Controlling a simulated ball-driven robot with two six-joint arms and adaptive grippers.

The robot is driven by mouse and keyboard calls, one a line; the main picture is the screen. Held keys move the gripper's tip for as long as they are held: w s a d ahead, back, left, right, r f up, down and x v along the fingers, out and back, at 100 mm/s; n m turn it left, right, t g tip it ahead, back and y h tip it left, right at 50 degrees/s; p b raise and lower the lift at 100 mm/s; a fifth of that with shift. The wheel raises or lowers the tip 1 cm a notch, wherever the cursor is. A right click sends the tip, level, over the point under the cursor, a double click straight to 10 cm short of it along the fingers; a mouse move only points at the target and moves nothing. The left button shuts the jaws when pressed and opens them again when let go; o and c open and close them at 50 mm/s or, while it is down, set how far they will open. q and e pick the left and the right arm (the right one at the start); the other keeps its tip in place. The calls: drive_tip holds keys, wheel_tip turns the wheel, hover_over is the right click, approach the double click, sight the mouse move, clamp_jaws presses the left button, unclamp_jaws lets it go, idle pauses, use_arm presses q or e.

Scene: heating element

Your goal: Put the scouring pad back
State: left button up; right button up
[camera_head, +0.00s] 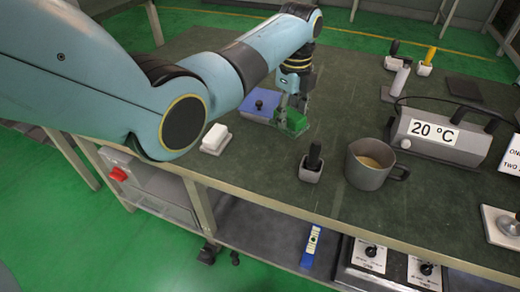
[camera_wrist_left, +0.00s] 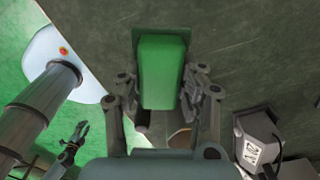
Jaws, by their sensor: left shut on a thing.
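The scouring pad is a green block (camera_head: 293,123) at the right end of the blue tray (camera_head: 247,109) on the dark green table. My left gripper (camera_head: 292,103) is above it, pointing down, with its fingers on either side of the pad. In the left wrist view the pad (camera_wrist_left: 161,72) sits between the fingers of my left gripper (camera_wrist_left: 160,90), which is shut on it. A darker green flat patch shows behind the pad's far end. My right gripper (camera_wrist_left: 76,142) appears small at the lower left of that view; its jaw state is unclear.
A heater reading 20 °C (camera_head: 440,133) is at right. Table behind the gripper is mostly clear.

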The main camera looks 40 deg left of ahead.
use_arm(q)
drive_tip(key=s+a+f, duration=0.1)
drive_tip(key=s, duration=0.1)
drive_tip(key=s+a+f, duration=0.3)
drive_tip(key=s, duration=0.1)
drive_tip(key=shift+a+f, duration=0.2)
drive_tip(key=shift+a, duration=0.1)
wheel_tip(320, 180, down, 4)
drive_tip(key=shift+s+f+b, duration=0.1)
drive_tip(key=shift+b, duration=0.55)
drive_tip(key=o, duration=1.1)
